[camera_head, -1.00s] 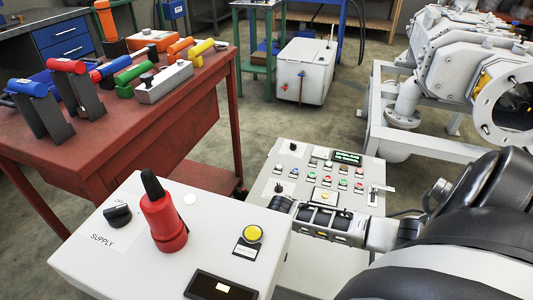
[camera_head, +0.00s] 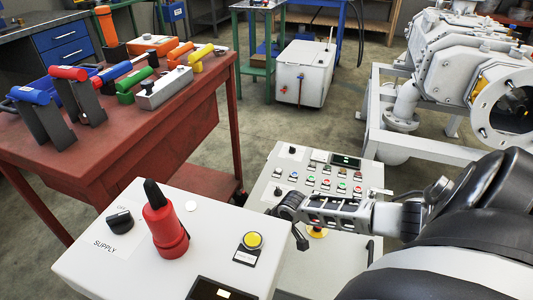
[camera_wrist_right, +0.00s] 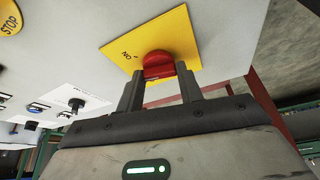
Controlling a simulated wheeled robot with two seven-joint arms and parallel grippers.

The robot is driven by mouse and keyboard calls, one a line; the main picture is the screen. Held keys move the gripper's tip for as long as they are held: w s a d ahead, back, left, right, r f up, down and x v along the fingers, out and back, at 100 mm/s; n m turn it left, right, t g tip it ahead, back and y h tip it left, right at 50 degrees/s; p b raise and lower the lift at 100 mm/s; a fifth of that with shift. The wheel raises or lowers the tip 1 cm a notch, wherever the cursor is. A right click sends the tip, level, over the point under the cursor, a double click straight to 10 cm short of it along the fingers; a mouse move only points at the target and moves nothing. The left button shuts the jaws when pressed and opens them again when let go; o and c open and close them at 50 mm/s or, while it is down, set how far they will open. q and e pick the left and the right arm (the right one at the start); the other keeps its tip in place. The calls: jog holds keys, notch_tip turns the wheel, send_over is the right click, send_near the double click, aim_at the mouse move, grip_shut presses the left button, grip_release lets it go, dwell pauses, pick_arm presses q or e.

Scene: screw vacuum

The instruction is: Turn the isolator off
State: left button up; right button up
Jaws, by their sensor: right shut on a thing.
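The isolator is a red rotary knob (camera_wrist_right: 157,60) on a square yellow plate (camera_wrist_right: 176,27) marked "ON" in the right wrist view. My right gripper (camera_wrist_right: 160,82) has its two dark fingers on either side of the knob and is shut on it. In the head view my right gripper (camera_head: 300,238) is at the near part of the grey control panel (camera_head: 268,172). The red knob cannot be made out there. My left gripper is not in view.
A white supply box (camera_head: 90,262) with a red handle (camera_head: 164,225) and a yellow button (camera_head: 252,240) stands at the near left. A red bench (camera_head: 190,125) carries several coloured tools. A yellow STOP label (camera_wrist_right: 8,18) shows beside the isolator.

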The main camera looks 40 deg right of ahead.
jog(key=n+g+y+b, duration=0.1)
jog(key=n+b, duration=0.2)
jog(key=n, duration=0.1)
jog(key=n+y+b, duration=0.1)
jog(key=n+b, duration=0.2)
jog(key=n, duration=0.1)
jog(key=shift+w+d+f+g+b, duration=0.1)
jog(key=shift+d+f+g+b, duration=0.1)
jog(key=shift+g+b, duration=0.15)
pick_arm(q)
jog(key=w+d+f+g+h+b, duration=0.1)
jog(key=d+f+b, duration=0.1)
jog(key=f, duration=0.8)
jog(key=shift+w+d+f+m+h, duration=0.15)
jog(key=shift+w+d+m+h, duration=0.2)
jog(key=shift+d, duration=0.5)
pick_arm(e)
jog(key=shift+r+n+g+y, duration=0.15)
jog(key=shift+n+g+y, duration=0.45)
jog(key=shift+n, duration=1.2)
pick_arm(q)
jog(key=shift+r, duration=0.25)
pick_arm(e)
jog(key=o, duration=1)
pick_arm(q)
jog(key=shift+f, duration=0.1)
pick_arm(e)
jog(key=shift+r, duration=0.15)
